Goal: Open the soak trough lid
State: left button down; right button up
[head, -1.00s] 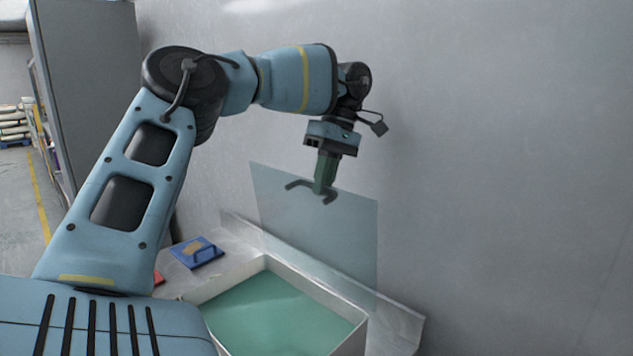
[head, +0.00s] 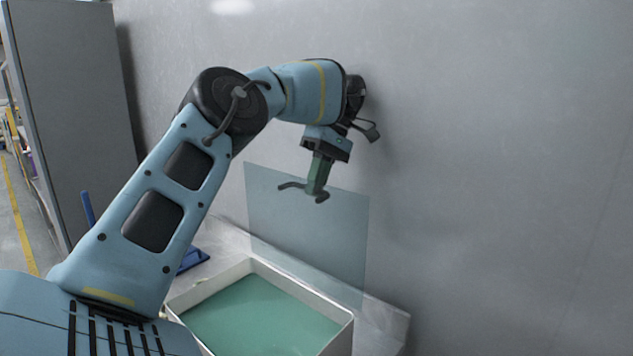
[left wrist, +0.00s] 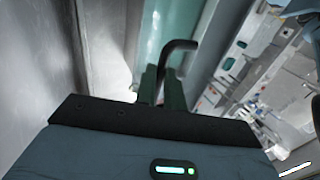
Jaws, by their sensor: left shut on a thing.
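The soak trough (head: 337,341) is a white-walled box with green liquid in it, low in the head view. Its lid (head: 300,235) is a clear bluish sheet, standing nearly upright at the trough's back edge, so the trough is open. A dark bent handle (head: 290,186) is at the lid's top edge. My left gripper (head: 317,192) is shut on the handle from above. In the left wrist view the green fingers (left wrist: 162,88) close around the dark handle (left wrist: 180,46). My right gripper is not in view.
A grey wall (head: 490,180) rises close behind the lid. The trough stands on a pale counter (head: 385,323). A blue object (head: 192,260) lies left of the trough, partly hidden by my left arm. A grey cabinet (head: 75,110) stands at the far left.

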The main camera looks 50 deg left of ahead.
pick_arm(q)
jog(key=shift+a+f, duration=0.1)
jog(key=shift+f, duration=0.4)
jog(key=c, duration=1.8)
grip_release()
jog(key=o, duration=0.3)
jog(key=shift+a, duration=0.2)
jog(key=shift+d+r, duration=0.2)
jog(key=shift+r, duration=0.05)
jog(key=shift+s, duration=0.1)
